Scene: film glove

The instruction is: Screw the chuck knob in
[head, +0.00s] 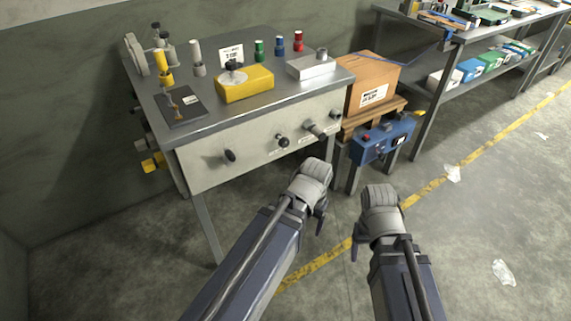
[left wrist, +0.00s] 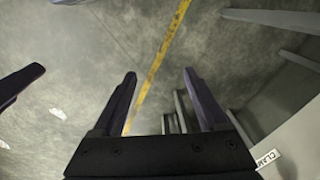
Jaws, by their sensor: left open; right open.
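A cream front panel (head: 255,143) under the steel bench top carries a row of dark and grey knobs: a left knob (head: 230,156), a dark round knob (head: 282,141), a grey knob (head: 315,130) and a small right knob (head: 335,115). The labels are too small to read in the head view, so I cannot tell which is the chuck knob. My left gripper (head: 319,212) is in front of and below the panel; its spread, empty fingers (left wrist: 159,82) show in the left wrist view. My right gripper (head: 358,240) is further right over the floor, its fingers partly hidden.
The bench top (head: 215,110) holds a yellow box (head: 245,86), a silver box (head: 312,66) and small coloured bottles. A cardboard box (head: 372,82) and a blue device (head: 382,139) stand right of the bench. The floor in front is open, with a yellow line (head: 436,183).

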